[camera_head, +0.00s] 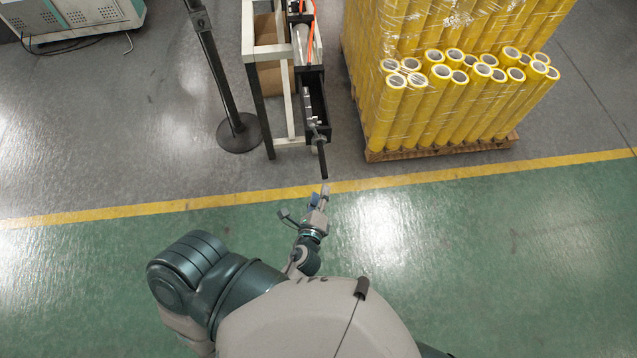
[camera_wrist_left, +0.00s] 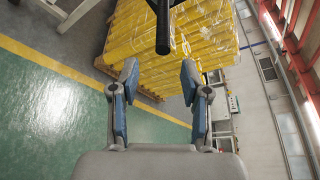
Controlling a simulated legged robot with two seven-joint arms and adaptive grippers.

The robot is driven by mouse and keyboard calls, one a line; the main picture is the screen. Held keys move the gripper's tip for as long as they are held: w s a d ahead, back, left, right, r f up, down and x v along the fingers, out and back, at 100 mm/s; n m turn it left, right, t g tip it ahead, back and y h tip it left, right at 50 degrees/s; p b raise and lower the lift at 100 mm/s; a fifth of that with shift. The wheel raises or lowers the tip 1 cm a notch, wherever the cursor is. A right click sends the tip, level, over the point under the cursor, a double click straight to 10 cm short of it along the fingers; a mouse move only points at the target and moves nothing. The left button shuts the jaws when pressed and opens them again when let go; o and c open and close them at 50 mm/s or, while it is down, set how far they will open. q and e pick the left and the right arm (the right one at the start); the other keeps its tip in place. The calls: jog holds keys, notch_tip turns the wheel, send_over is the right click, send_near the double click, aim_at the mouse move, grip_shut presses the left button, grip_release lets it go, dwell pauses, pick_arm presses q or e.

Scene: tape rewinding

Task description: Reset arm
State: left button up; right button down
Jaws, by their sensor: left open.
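My left gripper (camera_head: 319,197) is in front of my body, over the yellow floor line, just short of the black rod end (camera_head: 322,160) of the machine. In the left wrist view the gripper (camera_wrist_left: 160,85) is open, its two blue-padded fingers apart with nothing between them. The black rod (camera_wrist_left: 162,25) shows there at the top, beyond the fingertips and apart from them. My right gripper is in neither view.
A wrapped stack of yellow tape rolls (camera_head: 440,85) stands on a wooden pallet (camera_head: 440,147) at the right. A white-framed machine (camera_head: 290,90) stands ahead. A dark post (camera_head: 222,85) on a round base is to its left. The green floor (camera_head: 520,240) is clear.

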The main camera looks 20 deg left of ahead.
pick_arm(q)
jog(key=s+d+f+n+g+h+b, duration=0.1)
jog(key=s+d+f+n+g+h, duration=0.2)
jog(key=f, duration=0.8)
jog(key=s+d+f+n+g, duration=0.25)
jog(key=s+f, duration=0.25)
jog(key=f, duration=0.7)
jog(key=s+d+f+n+g+h+b, duration=0.1)
jog(key=s+d+f+n+g+h, duration=0.2)
jog(key=f, duration=0.8)
jog(key=s+a+f+n+g, duration=0.1)
jog(key=s+a+f+n, duration=0.2)
jog(key=s+f, duration=0.3)
jog(key=s+a+f+n+g+y+b, duration=0.1)
jog(key=s+a+f+n, duration=0.3)
jog(key=s, duration=0.4)
jog(key=s+a+f+n+g+y, duration=0.1)
jog(key=s+a+f+n+g, duration=0.2)
jog(key=s+a+f, duration=0.2)
jog(key=shift+s+a+f, duration=0.3)
jog(key=shift+s+f, duration=1.1)
jog(key=shift+f, duration=0.25)
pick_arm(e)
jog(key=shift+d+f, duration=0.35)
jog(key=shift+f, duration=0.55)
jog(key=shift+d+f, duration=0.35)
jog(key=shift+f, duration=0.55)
